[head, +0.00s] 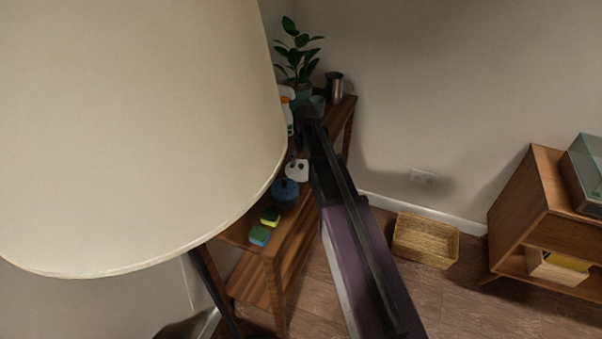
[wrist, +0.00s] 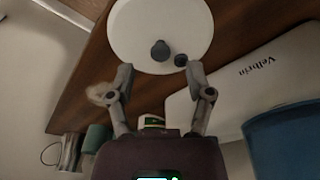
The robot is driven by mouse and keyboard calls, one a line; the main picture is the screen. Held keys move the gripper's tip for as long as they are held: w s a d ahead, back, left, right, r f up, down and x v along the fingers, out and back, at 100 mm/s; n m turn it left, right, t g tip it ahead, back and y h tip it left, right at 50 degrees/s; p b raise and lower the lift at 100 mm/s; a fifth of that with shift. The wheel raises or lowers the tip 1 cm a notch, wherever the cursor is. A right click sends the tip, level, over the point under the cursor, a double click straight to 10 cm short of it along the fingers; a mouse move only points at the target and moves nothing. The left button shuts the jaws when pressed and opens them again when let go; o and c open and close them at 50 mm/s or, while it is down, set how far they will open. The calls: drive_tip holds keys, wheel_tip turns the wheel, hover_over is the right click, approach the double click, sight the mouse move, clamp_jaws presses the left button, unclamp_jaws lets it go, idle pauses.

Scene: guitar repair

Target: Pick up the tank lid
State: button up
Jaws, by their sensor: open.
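A round white lid (wrist: 150,25) with a grey knob and a smaller dark knob beside it shows at the top of the wrist view; I take it to be the tank lid. My gripper (wrist: 160,76) is open and empty, its two fingertips apart just below the lid's near edge in the picture. The grey knob is above the gap between the fingertips, not between the fingers. In the head view, a small white thing (head: 297,170) with dark spots lies on the shelf beside my arm; I cannot tell if it is the lid.
The wooden shelf (head: 232,235) holds a blue pot (head: 284,194), sponges (head: 260,235), a spray bottle (head: 288,112), a plant (head: 295,50) and a metal jug (head: 334,86). A large lampshade (head: 140,120) blocks the left. A wicker basket (head: 425,240) stands on the floor.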

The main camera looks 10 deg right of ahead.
sight(301, 167)
drive_tip(key=shift+w+a+f+b, duration=0.1)
drive_tip(key=shift+w+f+b, duration=0.05)
drive_tip(key=shift+f+b, duration=0.55)
drive_tip(key=shift+w+f+b, duration=0.1)
drive_tip(key=shift+f+b, duration=0.35)
drive_tip(key=shift+f, duration=0.3)
drive_tip(key=shift+c, duration=0.2)
clamp_jaws()
